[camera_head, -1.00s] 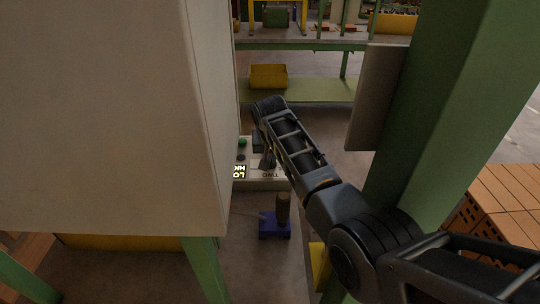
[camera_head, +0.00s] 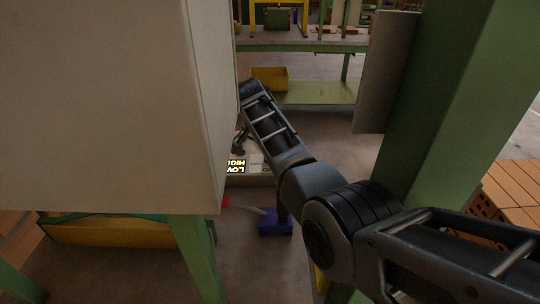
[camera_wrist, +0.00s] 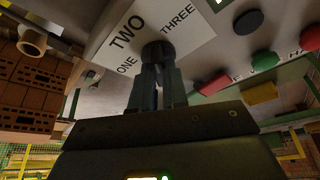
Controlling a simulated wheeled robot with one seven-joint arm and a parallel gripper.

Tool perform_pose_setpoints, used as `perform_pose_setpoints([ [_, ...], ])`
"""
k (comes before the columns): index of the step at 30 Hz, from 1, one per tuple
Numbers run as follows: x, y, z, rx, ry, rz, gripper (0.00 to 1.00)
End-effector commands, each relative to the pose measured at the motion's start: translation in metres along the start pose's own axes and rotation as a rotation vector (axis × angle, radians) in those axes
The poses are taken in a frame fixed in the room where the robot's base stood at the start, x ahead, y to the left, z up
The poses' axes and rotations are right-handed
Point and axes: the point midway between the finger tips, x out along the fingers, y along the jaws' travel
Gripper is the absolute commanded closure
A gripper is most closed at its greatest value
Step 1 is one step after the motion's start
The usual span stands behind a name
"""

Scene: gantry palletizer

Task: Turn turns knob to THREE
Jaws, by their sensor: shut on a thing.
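The turns knob (camera_wrist: 157,48) is dark and round, at the edge of a white label (camera_wrist: 188,40) printed ONE, TWO and THREE in the wrist view. My gripper (camera_wrist: 158,68) is shut on the knob, its two fingers on either side of it. The fingers hide much of the knob, so I cannot tell which number it points to. In the head view my arm covers the knob and most of the label on the control panel (camera_head: 246,181).
Red and green buttons (camera_wrist: 265,60) sit right of the label. In the head view, a lit LOW/HIGH sign (camera_head: 236,167) is on the panel. A pale cabinet (camera_head: 100,100) stands close on the left, a green post (camera_head: 445,110) on the right. A blue-based object (camera_head: 275,223) stands below.

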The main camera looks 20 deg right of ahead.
Motion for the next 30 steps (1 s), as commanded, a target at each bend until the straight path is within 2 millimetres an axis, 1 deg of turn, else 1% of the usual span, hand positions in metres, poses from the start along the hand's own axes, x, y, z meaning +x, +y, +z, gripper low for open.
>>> perform_pose_setpoints([
  [1,0.0031,-0.0013,0.0017,0.025,0.000,0.009,1.00],
  [10,0.0012,-0.0014,0.0004,0.138,0.000,0.056,1.00],
  [26,0.0002,-0.0010,0.0001,0.165,-0.001,0.068,1.00],
  [27,0.0002,-0.0010,0.0001,0.164,-0.001,0.068,0.85],
  [30,0.0002,-0.0010,0.0001,0.164,-0.001,0.068,0.76],
])
